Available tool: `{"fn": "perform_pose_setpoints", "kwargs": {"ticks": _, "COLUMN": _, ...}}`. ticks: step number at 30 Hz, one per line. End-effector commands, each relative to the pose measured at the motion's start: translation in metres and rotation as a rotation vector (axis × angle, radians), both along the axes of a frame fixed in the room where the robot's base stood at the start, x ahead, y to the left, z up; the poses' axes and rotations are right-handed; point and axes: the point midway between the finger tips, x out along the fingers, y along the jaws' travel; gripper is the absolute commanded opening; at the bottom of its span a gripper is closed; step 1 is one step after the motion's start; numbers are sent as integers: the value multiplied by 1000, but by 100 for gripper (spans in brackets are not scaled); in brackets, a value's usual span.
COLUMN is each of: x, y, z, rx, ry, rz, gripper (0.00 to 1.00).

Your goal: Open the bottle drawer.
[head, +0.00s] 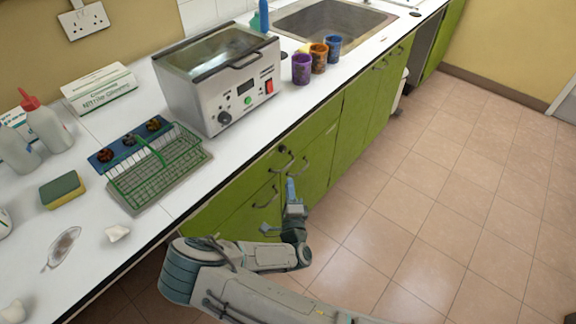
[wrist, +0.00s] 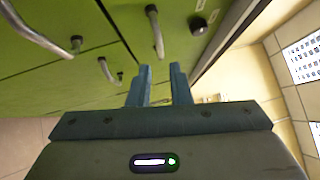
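Green cabinet fronts (head: 322,140) with curved metal handles run below the white worktop; no label shows which one is the bottle drawer. My gripper (head: 290,183) is in front of these fronts, below the counter edge. In the wrist view my gripper (wrist: 161,68) has two blue fingers with a gap between them, and nothing shows between them. A curved handle (wrist: 155,32) lies just beyond the fingertips, apart from them as far as I can see. The green fronts look closed.
More handles (wrist: 38,30) and a dark round knob (wrist: 198,25) are close by. The worktop (head: 190,190) above carries a metal bath (head: 222,85), a green wire rack (head: 158,168) and several coloured cups (head: 302,69). The tiled floor (head: 430,190) at right is clear.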

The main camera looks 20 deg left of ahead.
Motion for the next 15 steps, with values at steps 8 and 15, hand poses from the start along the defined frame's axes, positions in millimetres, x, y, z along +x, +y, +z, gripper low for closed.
{"fn": "perform_pose_setpoints", "kwargs": {"ticks": 8, "x": 53, "y": 21, "z": 9, "rx": 2, "ry": 0, "rz": 0, "gripper": 18}}
{"fn": "perform_pose_setpoints", "kwargs": {"ticks": 15, "x": 75, "y": 30, "z": 12, "rx": 2, "ry": 1, "rz": 0, "gripper": 18}}
